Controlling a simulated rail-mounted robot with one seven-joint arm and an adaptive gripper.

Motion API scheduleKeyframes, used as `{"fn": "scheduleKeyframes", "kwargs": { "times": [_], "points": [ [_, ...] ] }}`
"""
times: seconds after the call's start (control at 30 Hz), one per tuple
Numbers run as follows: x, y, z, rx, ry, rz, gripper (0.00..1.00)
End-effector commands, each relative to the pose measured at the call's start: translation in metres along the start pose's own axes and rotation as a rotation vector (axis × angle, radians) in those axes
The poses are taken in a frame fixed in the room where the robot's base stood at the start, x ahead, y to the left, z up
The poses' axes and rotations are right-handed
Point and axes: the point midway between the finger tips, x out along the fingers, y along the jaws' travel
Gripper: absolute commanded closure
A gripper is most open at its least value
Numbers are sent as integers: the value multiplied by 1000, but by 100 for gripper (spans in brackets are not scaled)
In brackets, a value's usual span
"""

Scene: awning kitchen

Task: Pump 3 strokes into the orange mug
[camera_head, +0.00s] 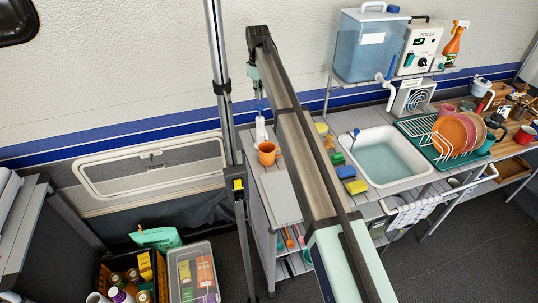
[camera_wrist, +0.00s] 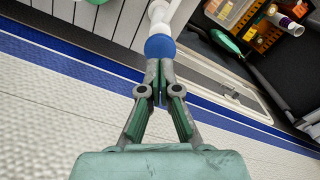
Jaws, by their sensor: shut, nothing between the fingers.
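The orange mug (camera_head: 267,153) stands upright on the grey counter at the left end, just in front of the white pump bottle (camera_head: 261,130). In the wrist view, a white pump part (camera_wrist: 164,13) with a round blue top (camera_wrist: 160,47) lies right at my fingertips. My gripper (camera_head: 259,107) points down above the bottle, and its fingers are together with nothing between them. It also shows in the wrist view (camera_wrist: 159,64). The tips touch or nearly touch the blue top; I cannot tell which. The mug is not seen in the wrist view, and its inside is not clear.
Right of my arm are sponges (camera_head: 346,172), a sink (camera_head: 383,160) with water, and a green dish rack (camera_head: 428,139) with plates. A water tank (camera_head: 365,50) stands on a shelf behind. A crate (camera_head: 103,262) and clear bin (camera_head: 190,280) are on the floor.

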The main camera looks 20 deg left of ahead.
Motion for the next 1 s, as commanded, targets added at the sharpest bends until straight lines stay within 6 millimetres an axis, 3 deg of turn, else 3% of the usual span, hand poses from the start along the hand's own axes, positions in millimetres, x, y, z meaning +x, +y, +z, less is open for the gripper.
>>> {"fn": "scheduleKeyframes", "kwargs": {
  "times": [0.5, 1.0],
  "points": [
    [-47, 0, 0, 0, 1, 0, 100],
    [-47, 0, 2, 4, -2, 1, 100]
  ]
}}
